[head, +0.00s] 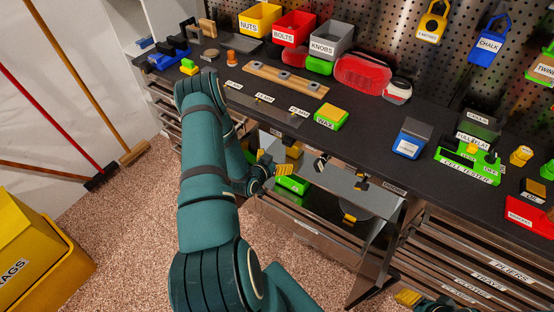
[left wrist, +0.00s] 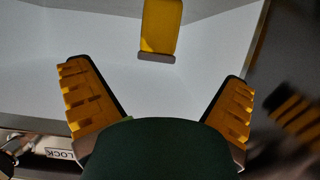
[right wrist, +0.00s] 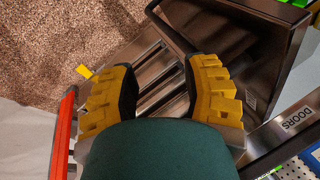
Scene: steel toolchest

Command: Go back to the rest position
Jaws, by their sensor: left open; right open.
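My left gripper (head: 268,170) is in front of the toolchest's open compartment, below the worktop edge. In the left wrist view its two yellow-padded fingers (left wrist: 156,98) are spread, with nothing between them. A yellow piece with a grey lower end (left wrist: 160,28) shows beyond them against pale walls. My right gripper (head: 420,300) is only partly in view at the bottom of the head view. In the right wrist view its fingers (right wrist: 165,95) are apart and empty, over the chest's metal slats and open door.
The dark worktop (head: 375,125) carries bins, a wooden block strip (head: 285,80) and a green cell tester (head: 468,165). An open steel door (head: 376,250) stands out below the worktop. A yellow rags bin (head: 40,240) and brooms are at left. Speckled floor (head: 125,215) is clear between.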

